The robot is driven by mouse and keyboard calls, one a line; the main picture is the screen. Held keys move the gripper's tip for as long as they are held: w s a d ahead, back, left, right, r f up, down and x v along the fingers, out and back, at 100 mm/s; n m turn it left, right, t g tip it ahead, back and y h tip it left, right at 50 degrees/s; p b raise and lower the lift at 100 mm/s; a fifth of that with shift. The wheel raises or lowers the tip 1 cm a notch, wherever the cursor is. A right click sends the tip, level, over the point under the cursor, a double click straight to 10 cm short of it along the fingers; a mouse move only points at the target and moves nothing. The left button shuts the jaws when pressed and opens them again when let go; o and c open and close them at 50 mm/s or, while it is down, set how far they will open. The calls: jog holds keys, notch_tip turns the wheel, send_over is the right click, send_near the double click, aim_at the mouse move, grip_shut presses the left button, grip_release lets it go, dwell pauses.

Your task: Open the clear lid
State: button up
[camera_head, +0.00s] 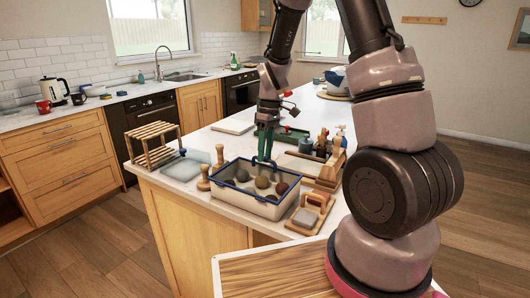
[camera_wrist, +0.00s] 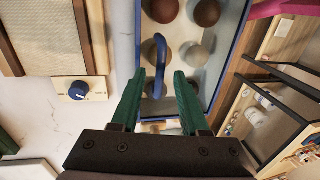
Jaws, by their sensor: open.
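The clear lid (camera_head: 243,189) lies over a pale box (camera_head: 240,206) with a blue rim. Several round clay balls in brown and grey tones show through it. A blue arched handle (camera_wrist: 160,62) stands up from the lid; it also shows in the head view (camera_head: 263,163), just under my gripper. My gripper (camera_wrist: 160,76) has two green fingers, open and empty, pointing down at the lid. In the wrist view the fingertips lie to either side of the handle's near end, with gaps on both sides. I cannot tell whether the fingers reach down to its height.
A wooden rack (camera_head: 152,146) and wooden-handled stamps (camera_head: 203,178) stand left of the box. A wooden tool with a grey pad (camera_head: 305,218) lies to the right, near the counter edge. A wooden caddy with bottles (camera_head: 322,148) stands behind right.

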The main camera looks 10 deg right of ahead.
grip_shut()
dwell(1.5)
